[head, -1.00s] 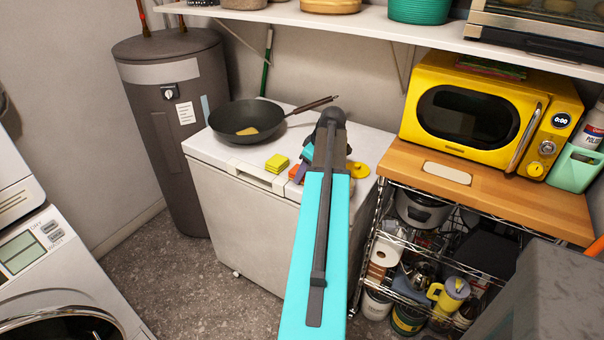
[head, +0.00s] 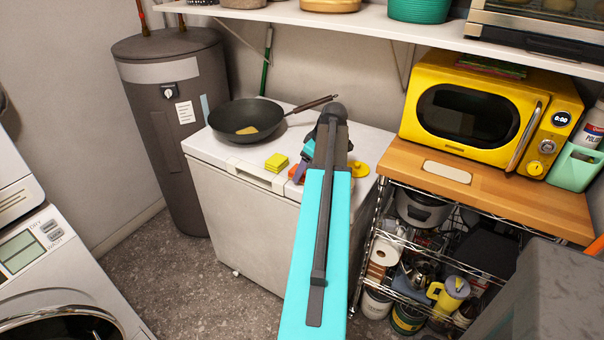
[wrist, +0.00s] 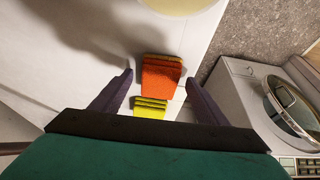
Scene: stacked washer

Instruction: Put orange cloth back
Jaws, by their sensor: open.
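The orange cloth (wrist: 162,76) is a folded stack on the white chest top, seen in the wrist view between and beyond my finger tips. In the head view only a small orange-red part (head: 294,171) shows, the rest hidden behind my arm. A folded yellow cloth stack (wrist: 150,107) lies beside it, nearer my palm; it also shows in the head view (head: 277,162). My gripper (wrist: 160,77) is open and empty, one finger to each side of the orange cloth. Whether the fingers touch it, I cannot tell. My gripper is partly hidden in the head view (head: 304,165).
A dark frying pan (head: 238,120) stands on the white chest (head: 240,205), its handle reaching toward my arm. A yellow round thing (head: 358,169) lies right of my arm. A shelf (head: 400,30) hangs above. A yellow microwave (head: 480,115) stands on the wooden top at right.

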